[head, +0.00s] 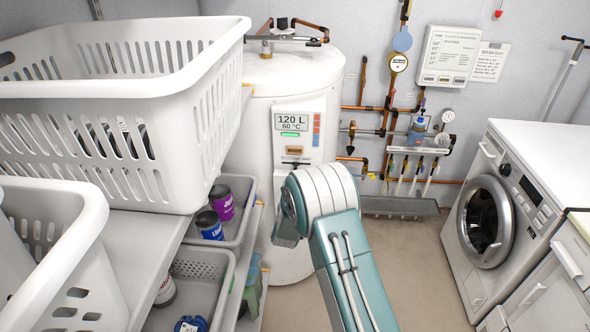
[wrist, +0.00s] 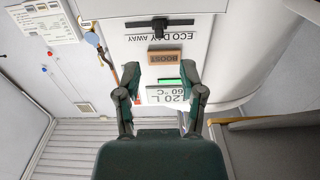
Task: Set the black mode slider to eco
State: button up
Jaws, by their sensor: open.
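The black mode slider (wrist: 160,24) sits on the water heater's front panel, beside a label reading ECO, DAY and AWAY. Its knob stands near the middle of its track, by DAY. In the head view the slider (head: 295,163) is a small dark bar below the orange button, just above my arm. My gripper (wrist: 160,80) is open and empty in the wrist view, its two fingers apart in front of the display. The slider lies beyond the fingertips, not touched. In the head view my arm hides the fingers.
The display (wrist: 168,95) and the BOOST button (wrist: 163,58) lie near the fingers. Copper pipes (head: 375,107) run right of the heater (head: 270,100). White baskets (head: 120,95) and grey bins (head: 205,270) crowd the left. A washing machine (head: 520,190) stands right, with clear floor before it.

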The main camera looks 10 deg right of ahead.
aim_at(295, 167)
jog(key=x, duration=0.9)
